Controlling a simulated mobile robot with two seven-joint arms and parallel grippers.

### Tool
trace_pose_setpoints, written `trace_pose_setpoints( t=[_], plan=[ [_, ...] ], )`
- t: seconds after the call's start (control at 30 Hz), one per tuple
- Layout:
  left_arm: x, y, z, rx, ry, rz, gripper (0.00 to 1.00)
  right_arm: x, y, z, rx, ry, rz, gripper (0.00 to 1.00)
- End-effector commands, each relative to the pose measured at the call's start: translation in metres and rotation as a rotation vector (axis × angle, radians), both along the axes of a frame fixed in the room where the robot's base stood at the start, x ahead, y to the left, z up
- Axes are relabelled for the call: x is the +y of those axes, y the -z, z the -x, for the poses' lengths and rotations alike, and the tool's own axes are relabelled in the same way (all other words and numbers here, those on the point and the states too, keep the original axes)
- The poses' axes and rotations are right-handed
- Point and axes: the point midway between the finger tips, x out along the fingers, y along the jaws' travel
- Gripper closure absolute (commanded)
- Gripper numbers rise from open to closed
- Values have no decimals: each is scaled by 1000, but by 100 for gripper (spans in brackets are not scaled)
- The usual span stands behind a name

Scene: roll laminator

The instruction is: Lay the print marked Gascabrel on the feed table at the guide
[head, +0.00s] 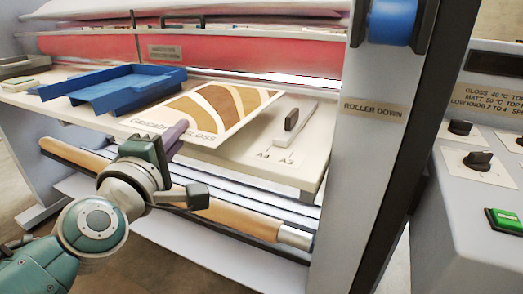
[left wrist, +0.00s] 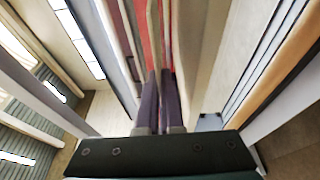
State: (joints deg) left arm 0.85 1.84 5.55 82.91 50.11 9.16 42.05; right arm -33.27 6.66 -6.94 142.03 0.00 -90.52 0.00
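The print marked Gascabrel (head: 222,106), a sheet with brown and cream bands and the word GLOSS, is over the feed table (head: 268,158), its near edge around the table's front edge. I cannot tell whether it lies flat or is held slightly above. The guide (head: 296,122), a pale bar with a dark knob by the A4 and A3 marks, is just right of the print, apart from it. My left gripper (head: 176,136) has its purple fingers at the print's near edge. In the left wrist view the fingers (left wrist: 160,102) are close together with a thin edge between them.
A blue tray (head: 112,88) stands on the table left of the print. The red roller (head: 240,58) runs behind. An orange-brown roll (head: 238,216) lies below the table. The grey side post (head: 362,130) and control panel (head: 485,165) bound the right.

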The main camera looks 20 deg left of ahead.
Motion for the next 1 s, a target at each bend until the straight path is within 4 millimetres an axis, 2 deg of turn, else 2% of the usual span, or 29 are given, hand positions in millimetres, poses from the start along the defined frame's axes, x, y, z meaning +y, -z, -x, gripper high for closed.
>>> trace_pose_setpoints(
  t=[0.17,0.4,0.67,0.83,0.9,1.0],
  plan=[
    [1,12,2,-2,-1,0,100,0,12,0,-1,0,1,54],
    [5,48,9,-2,-4,-1,100,-1,46,0,-2,0,2,54],
    [5,46,9,-3,-4,-1,100,-2,44,0,-2,-3,7,54],
    [5,51,9,-2,-4,0,100,-2,49,-1,-2,-4,7,54],
    [5,50,9,-1,-3,0,89,-2,47,0,-2,-4,7,54],
    [5,50,9,-1,-3,0,78,-2,47,-1,-2,-4,7,54]
  ],
)
